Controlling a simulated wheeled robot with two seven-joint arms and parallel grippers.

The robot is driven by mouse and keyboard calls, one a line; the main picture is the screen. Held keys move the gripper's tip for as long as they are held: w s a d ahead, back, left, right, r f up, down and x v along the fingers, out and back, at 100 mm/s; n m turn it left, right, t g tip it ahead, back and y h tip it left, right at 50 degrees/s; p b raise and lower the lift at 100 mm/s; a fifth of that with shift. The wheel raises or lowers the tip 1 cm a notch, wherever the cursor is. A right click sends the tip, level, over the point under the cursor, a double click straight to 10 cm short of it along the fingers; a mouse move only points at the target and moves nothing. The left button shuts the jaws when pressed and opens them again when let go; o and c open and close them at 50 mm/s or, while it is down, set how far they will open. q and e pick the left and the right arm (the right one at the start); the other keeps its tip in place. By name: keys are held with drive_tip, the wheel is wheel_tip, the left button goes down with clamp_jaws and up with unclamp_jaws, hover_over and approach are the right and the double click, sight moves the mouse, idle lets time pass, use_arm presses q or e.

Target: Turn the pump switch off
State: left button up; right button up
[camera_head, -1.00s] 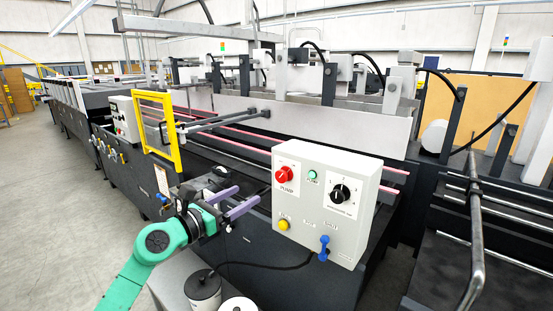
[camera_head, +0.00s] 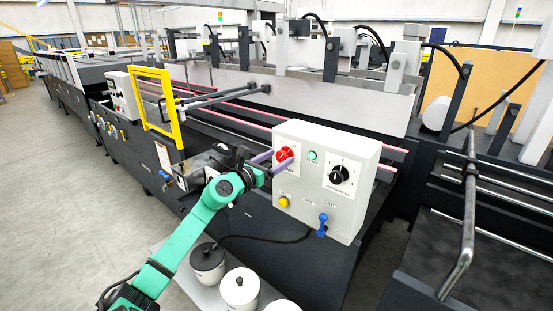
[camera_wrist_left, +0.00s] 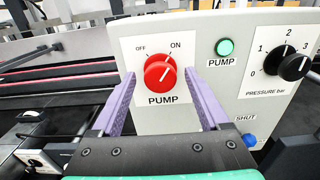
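The red pump switch (camera_head: 284,154) is a round knob on the front of a white control box. In the left wrist view the knob (camera_wrist_left: 160,72) sits below the OFF and ON labels, and its white pointer line slants up to the right, toward ON. My left gripper (camera_head: 272,160) is at the knob in the head view. In the left wrist view its two purple fingers (camera_wrist_left: 160,88) stand apart, one on each side of the knob, with gaps between them and it. My right gripper is not in view.
The box also carries a green pump lamp (camera_wrist_left: 224,47), a black pressure dial (camera_wrist_left: 292,66), a yellow button (camera_head: 284,202) and a blue lever (camera_head: 322,224). A yellow frame (camera_head: 177,108) stands to the left. White pots (camera_head: 239,290) stand below the arm.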

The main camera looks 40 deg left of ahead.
use_arm(q)
clamp_jaws()
drive_tip(key=shift+r+n+p, duration=0.15)
drive_tip(key=shift+n+p, duration=0.75)
drive_tip(key=shift+n, duration=0.4)
drive_tip(key=n+p, duration=0.2)
drive_tip(key=n, duration=0.2)
drive_tip(key=shift+a, duration=0.1)
drive_tip(key=n+p, duration=0.2)
drive_tip(key=n, duration=0.2)
drive_tip(key=shift+f+n+p, duration=0.25)
drive_tip(key=shift+n+p, duration=0.6)
drive_tip(key=shift+n, duration=0.85)
